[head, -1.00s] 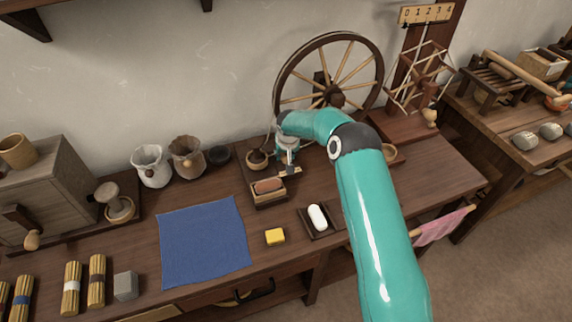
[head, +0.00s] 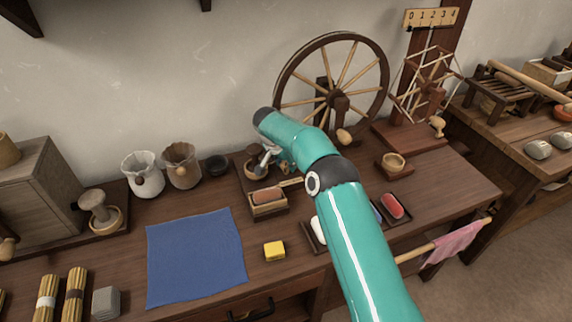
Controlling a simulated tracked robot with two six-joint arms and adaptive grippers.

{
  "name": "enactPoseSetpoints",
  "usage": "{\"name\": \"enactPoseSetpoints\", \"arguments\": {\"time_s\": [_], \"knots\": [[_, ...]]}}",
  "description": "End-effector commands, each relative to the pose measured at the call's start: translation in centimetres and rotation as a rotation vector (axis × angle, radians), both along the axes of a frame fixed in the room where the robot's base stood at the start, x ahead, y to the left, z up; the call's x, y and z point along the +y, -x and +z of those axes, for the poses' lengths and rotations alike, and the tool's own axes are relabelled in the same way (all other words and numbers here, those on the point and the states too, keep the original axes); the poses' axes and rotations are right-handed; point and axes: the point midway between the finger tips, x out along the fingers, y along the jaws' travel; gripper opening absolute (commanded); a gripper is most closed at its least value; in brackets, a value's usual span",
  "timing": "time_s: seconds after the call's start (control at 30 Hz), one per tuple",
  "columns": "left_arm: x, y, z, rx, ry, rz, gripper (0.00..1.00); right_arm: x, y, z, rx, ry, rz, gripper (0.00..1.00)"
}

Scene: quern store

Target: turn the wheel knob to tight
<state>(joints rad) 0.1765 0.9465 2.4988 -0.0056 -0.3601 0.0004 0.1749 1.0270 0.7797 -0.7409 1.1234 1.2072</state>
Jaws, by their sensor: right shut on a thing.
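The spinning wheel (head: 335,88) stands at the back of the table against the wall. A pale wooden knob (head: 344,136) shows at its foot, just above my right arm; I take it for the wheel knob, and no setting on it can be read. My right gripper (head: 266,160) is left of the wheel, apart from that knob. Its grey fingers are shut at a brown round-topped piece (head: 255,149) over a small wooden bowl (head: 254,173). Whether that piece still touches the bowl is unclear. My left gripper is not in view.
A brick in a wooden tray (head: 256,210) sits just in front of the bowl. A yellow block (head: 274,250), a blue cloth (head: 195,260) and two sacks (head: 143,174) are near. A red piece (head: 392,206) and a skein winder (head: 430,85) stand right of my arm.

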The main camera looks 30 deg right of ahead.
Motion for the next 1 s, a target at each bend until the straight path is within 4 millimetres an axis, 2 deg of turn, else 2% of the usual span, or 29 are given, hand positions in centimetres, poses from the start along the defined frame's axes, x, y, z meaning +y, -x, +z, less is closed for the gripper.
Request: {"name": "enactPoseSetpoints", "arguments": {"time_s": [0.47, 0.5, 0.6, 1.0], "knots": [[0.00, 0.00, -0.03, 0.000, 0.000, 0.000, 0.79, 0.13, -0.11, 0.03, -0.003, -0.001, -0.012, 0.04], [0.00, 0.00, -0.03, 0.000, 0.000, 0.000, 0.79, 0.14, -0.11, 0.03, -0.003, -0.001, -0.011, 0.45], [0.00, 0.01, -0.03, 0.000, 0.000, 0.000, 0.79, 0.11, -0.09, 0.03, -0.003, -0.001, -0.012, 0.62], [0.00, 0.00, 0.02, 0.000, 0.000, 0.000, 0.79, 0.15, 0.00, 0.42, -0.002, -0.001, -0.012, 0.63]]}}
